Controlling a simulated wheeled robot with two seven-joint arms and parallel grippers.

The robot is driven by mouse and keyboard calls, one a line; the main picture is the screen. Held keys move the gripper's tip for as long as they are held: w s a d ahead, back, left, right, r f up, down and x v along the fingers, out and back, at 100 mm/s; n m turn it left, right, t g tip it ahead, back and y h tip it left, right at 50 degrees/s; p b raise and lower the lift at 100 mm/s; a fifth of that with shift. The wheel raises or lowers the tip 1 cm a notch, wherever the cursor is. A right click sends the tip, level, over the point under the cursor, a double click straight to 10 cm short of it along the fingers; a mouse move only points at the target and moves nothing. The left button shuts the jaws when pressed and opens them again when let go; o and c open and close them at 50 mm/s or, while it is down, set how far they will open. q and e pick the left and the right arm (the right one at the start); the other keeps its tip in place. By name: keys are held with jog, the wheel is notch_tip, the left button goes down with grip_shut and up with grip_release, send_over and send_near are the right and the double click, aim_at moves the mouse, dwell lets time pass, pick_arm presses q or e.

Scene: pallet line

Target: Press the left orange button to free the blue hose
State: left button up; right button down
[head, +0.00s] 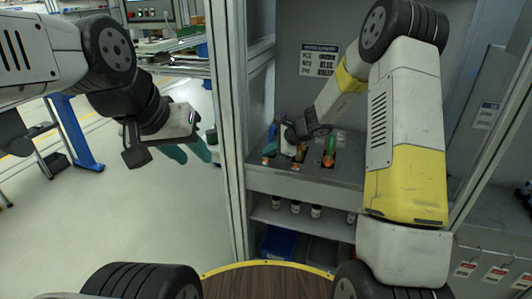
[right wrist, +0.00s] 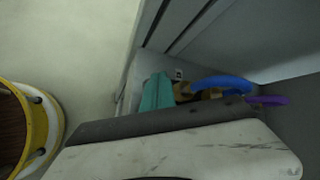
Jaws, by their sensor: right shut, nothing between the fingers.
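The blue hose (head: 272,132) stands at the left end of the grey station shelf, partly hidden behind my right gripper. It also shows in the right wrist view (right wrist: 222,82) as a blue arc beyond the teal finger. An orange part (head: 268,161), apparently the left orange button, shows low at its left front. My right gripper (head: 299,153) is shut and empty, low over the shelf beside the hose. I cannot tell whether it touches anything. My left gripper (head: 187,153) hangs over the floor left of the station, its teal fingers apart and empty.
A green hose (head: 331,146) with orange at its base stands right of my right gripper. A purple hose (right wrist: 268,100) shows in the right wrist view. A metal frame post (head: 230,130) stands between my grippers. Small bottles (head: 296,207) and a blue bin (head: 277,242) sit below.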

aim_at(268, 163)
jog(key=shift+r, duration=0.15)
jog(key=shift+r, duration=2.45)
jog(key=s+d+r+n+h, duration=0.1)
jog(key=s+d+r+n, duration=0.1)
jog(key=s+r+n, duration=0.4)
jog(key=s+d+r+n, duration=0.2)
jog(key=s+r+n, duration=0.1)
jog(key=s+r, duration=0.65)
jog(key=s+d+n+h, duration=0.2)
jog(key=s+d+n, duration=0.2)
jog(key=s, duration=0.6)
jog(key=s+d+r+n+h, duration=0.1)
jog(key=s+d+n+h, duration=0.1)
jog(key=s+d, duration=0.3)
jog(key=s+n, duration=0.1)
jog(key=s, duration=0.3)
jog(key=shift+s+d+r+n+t, duration=0.2)
jog(key=shift+s+n+t, duration=0.15)
jog(key=shift+n+t, duration=0.05)
